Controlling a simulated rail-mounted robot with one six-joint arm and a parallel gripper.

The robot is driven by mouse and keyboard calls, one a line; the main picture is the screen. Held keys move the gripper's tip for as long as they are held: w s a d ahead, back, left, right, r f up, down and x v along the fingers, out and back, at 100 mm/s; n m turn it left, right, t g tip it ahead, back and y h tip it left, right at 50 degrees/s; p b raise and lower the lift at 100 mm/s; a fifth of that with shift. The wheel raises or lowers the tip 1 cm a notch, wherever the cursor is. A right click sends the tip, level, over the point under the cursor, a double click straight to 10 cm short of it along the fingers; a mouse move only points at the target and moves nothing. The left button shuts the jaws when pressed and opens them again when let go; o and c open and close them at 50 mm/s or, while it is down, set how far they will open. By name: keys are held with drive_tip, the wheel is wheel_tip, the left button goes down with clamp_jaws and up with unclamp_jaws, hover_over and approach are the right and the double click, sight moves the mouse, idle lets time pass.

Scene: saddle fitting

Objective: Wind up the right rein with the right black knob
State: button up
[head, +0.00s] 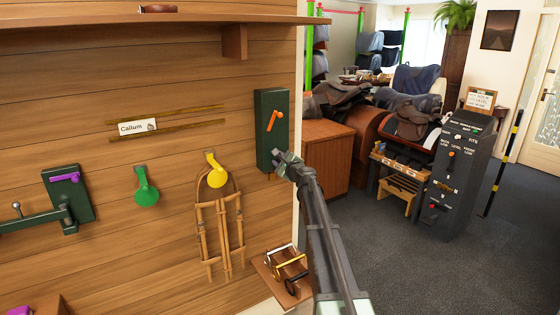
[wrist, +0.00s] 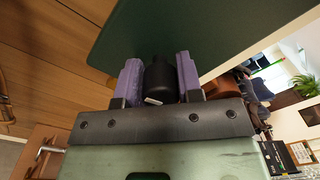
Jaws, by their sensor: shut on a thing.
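My gripper (head: 287,160) is at the lower right edge of the dark green wall box (head: 265,105), which has an orange lever (head: 274,120) on its front. In the wrist view my gripper's two purple-grey fingers (wrist: 158,82) are shut on a black knob (wrist: 160,78), one on each side, against the dark green box. A small pale mark shows on the knob's near end. The head view does not show the knob. Brown bridle straps (head: 224,235) hang from the yellow holder (head: 216,178) to the left; I cannot tell which strap is the right rein.
A green holder (head: 146,190) and a second dark green box (head: 70,195) with a purple lever are further left on the plank wall. A grey control cabinet (head: 462,180) stands right on open floor.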

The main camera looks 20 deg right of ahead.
drive_tip(key=shift+m, duration=0.7)
drive_tip(key=o, duration=0.9)
drive_tip(key=s, duration=0.7)
drive_tip(key=s+d, duration=0.1)
drive_tip(key=s, duration=0.2)
drive_tip(key=shift+s+d+f, duration=0.1)
drive_tip(key=shift+s, duration=0.3)
